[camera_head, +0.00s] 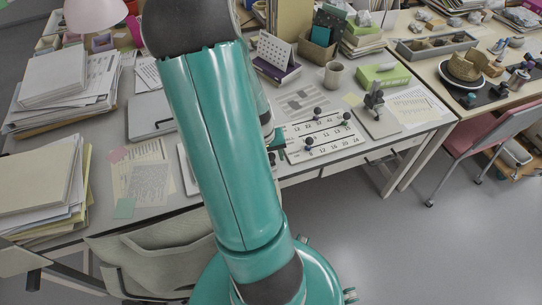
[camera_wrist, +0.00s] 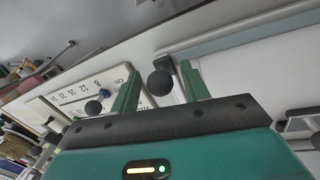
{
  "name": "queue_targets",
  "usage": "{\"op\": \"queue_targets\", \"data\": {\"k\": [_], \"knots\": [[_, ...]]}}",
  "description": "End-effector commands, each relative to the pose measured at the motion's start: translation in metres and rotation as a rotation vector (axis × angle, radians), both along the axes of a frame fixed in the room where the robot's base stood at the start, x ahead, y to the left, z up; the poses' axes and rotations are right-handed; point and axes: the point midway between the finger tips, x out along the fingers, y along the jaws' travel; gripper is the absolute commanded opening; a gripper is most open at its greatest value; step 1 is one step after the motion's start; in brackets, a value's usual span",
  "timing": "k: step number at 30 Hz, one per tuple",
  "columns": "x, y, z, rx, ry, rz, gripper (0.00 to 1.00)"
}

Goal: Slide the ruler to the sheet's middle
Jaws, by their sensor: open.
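A white ruler-like board (camera_head: 322,136) with printed numbers lies near the desk's front edge, right of my arm in the head view. Several dark ball knobs stand on or beside it. My gripper (camera_wrist: 160,70) is open, with two green fingers apart. A dark ball knob (camera_wrist: 160,84) appears between them; contact is unclear. Another knob (camera_wrist: 93,108) is left of the fingers. My arm hides part of the desk.
A mug (camera_head: 333,75), a green box (camera_head: 384,76) and a calendar (camera_head: 275,52) stand behind. Paper stacks (camera_head: 62,92) fill the left. A pink chair (camera_head: 490,135) is at right.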

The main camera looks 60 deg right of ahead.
Motion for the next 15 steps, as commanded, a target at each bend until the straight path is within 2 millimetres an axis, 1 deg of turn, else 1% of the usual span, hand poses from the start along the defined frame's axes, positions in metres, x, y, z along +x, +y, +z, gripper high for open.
{"op": "queue_targets", "data": {"k": [8, 9, 11, 15], "knots": [[-0.0003, -0.0003, -0.0021, -0.001, -0.001, 0.0, 0.46], [-0.0003, -0.0003, -0.0021, -0.001, -0.001, 0.0, 0.42], [-0.0003, -0.0003, -0.002, -0.001, -0.001, 0.0, 0.3], [-0.0008, -0.0007, -0.0017, -0.001, -0.001, -0.002, 0.03]]}}
